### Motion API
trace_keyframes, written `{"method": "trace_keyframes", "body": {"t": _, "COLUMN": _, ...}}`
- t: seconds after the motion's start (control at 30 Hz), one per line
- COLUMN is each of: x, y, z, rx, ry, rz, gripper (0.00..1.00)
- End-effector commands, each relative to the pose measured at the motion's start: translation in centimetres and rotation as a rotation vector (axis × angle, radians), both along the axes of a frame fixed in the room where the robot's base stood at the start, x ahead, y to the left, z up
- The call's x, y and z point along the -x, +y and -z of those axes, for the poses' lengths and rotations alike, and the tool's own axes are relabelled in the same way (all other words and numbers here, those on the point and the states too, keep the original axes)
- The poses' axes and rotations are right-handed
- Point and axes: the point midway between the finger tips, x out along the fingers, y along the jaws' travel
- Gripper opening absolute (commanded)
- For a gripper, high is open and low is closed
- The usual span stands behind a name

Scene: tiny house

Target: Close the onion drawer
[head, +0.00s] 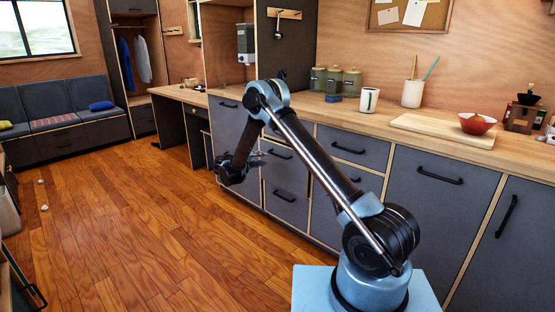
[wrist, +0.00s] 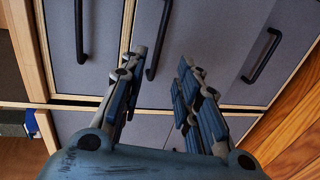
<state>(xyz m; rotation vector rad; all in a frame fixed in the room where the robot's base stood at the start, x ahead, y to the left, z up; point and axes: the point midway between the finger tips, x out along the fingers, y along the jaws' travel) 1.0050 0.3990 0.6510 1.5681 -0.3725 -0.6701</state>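The grey drawers with black handles stand in the counter front in the head view, including an upper drawer (head: 360,148), a middle one (head: 285,172) and a lower one (head: 288,205). I see no onion and no label, so I cannot tell which is the onion drawer. The visible fronts look about flush, though my arm covers some. My gripper (head: 262,162) is in front of the cabinets at the left. In the wrist view my gripper (wrist: 160,60) is open and empty, its fingers apart before grey fronts with handles (wrist: 158,40) and (wrist: 262,56). Contact is not clear.
The wooden countertop (head: 390,128) carries a cutting board (head: 430,127), a red bowl (head: 477,123), a mug (head: 369,100) and canisters. The wooden floor (head: 130,230) to the left is largely clear, with small pale objects (head: 44,208). A cushioned bench (head: 75,115) stands at the back left.

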Motion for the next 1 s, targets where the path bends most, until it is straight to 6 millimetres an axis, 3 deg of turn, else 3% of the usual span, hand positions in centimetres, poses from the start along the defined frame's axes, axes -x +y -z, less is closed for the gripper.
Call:
{"method": "trace_keyframes", "body": {"t": 0.6, "x": -8.3, "y": -6.4, "z": 2.1, "rx": 0.000, "ry": 0.001, "rz": 0.000, "gripper": 0.30}}
{"method": "trace_keyframes", "body": {"t": 1.0, "x": -10.4, "y": -8.0, "z": 2.6, "rx": 0.000, "ry": 0.001, "rz": -0.001, "gripper": 0.30}}
